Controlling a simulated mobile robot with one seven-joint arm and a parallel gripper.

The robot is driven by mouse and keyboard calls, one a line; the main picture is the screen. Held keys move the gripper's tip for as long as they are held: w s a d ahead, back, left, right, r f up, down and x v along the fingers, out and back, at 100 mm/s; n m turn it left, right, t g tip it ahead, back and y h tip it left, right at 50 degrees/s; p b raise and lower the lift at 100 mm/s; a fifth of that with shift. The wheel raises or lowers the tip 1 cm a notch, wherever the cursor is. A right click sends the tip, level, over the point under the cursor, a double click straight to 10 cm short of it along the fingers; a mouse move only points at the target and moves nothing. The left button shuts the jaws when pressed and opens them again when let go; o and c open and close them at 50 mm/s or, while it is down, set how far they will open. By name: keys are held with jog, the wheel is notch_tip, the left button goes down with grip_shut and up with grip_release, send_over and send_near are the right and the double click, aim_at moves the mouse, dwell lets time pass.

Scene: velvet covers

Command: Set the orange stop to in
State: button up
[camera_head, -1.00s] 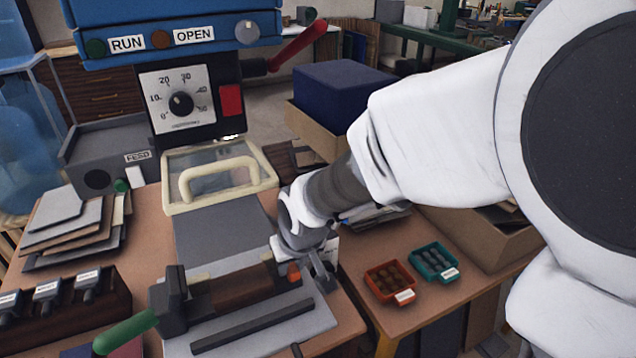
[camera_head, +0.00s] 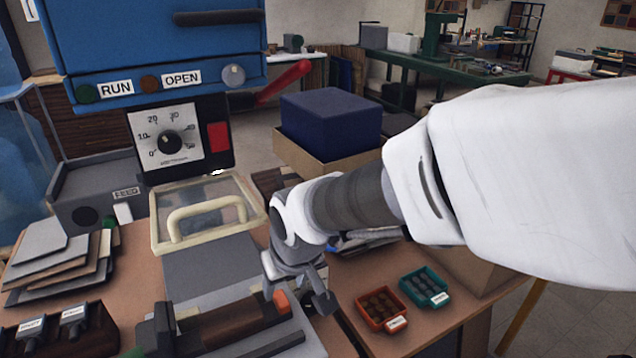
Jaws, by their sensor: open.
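The orange stop (camera_head: 281,300) is a small orange block at the right end of the dark wooden bar on the machine's grey bed (camera_head: 212,268). My gripper (camera_head: 299,304) points down right at the stop, with its fingers apart. One finger is close to the left or far side of the stop and the other (camera_head: 325,303) is to its right. I cannot tell whether either finger touches the stop. My wrist stands above and partly hides the bed's right edge. No in or out marking is readable near the stop.
A clear guard with a cream handle (camera_head: 206,213) stands behind the bed. A red lever (camera_head: 285,82) sticks out at the machine's upper right. A red tray (camera_head: 381,308) and a teal tray (camera_head: 424,287) lie to the right. Stacked sheets (camera_head: 62,262) lie at left.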

jog(key=p+v, duration=0.1)
jog(key=v, duration=0.9)
jog(key=shift+r+p, duration=0.3)
jog(key=shift+s, duration=0.15)
jog(key=shift+c, duration=0.3)
